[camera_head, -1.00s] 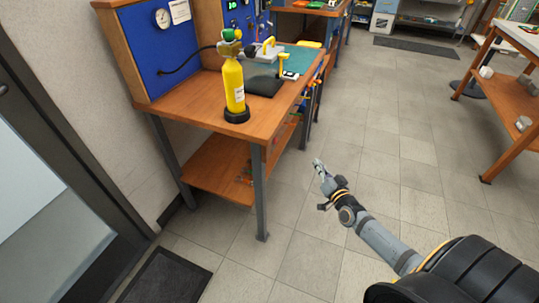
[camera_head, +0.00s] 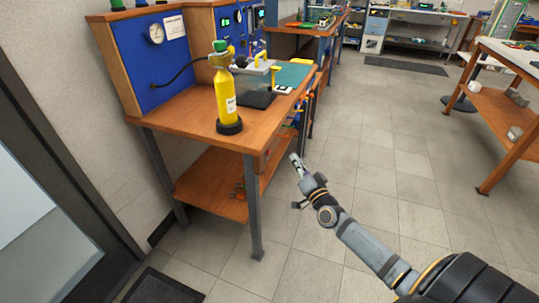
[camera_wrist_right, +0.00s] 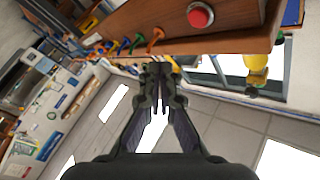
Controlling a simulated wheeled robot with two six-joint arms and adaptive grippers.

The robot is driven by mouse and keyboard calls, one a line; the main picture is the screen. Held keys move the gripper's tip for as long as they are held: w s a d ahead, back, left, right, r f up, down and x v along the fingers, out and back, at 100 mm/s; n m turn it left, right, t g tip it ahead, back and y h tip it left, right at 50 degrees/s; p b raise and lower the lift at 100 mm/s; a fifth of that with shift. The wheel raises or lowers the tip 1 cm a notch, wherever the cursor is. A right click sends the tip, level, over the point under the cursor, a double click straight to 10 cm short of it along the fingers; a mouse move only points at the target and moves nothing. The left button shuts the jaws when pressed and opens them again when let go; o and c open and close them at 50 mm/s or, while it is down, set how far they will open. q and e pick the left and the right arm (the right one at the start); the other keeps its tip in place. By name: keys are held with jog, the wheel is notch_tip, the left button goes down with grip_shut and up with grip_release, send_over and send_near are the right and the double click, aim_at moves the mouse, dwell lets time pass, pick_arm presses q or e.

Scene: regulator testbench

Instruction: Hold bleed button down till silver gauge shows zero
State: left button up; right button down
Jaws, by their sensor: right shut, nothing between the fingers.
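A round white-faced gauge with a silver-looking rim (camera_head: 155,33) is on the blue panel of the bench at upper left. Its needle is too small to read. A red round button (camera_wrist_right: 199,15) shows on the wooden bench at the top of the right wrist view. I cannot tell whether it is the bleed button, and no bleed button is clear in the head view. My right gripper (camera_head: 294,160) is shut and empty, in front of and to the right of the bench. Its closed fingers (camera_wrist_right: 157,88) point towards the bench edge, apart from the button. My left gripper is out of view.
A yellow cylinder (camera_head: 226,96) with a green top stands near the front of the wooden bench (camera_head: 185,112). A black hose (camera_head: 180,73) runs from the panel. Several coloured-handle tools (camera_wrist_right: 130,42) hang along the bench edge. Open tiled floor (camera_head: 375,150) lies to the right.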

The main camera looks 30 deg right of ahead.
aim_at(268, 152)
jog(key=shift+w+a, duration=1.9)
jog(key=shift+w, duration=0.3)
jog(key=shift+w+a, duration=0.25)
jog(key=shift+w, duration=0.05)
jog(key=shift+w+a, duration=0.3)
jog(key=shift+w, duration=0.05)
dwell(5.2)
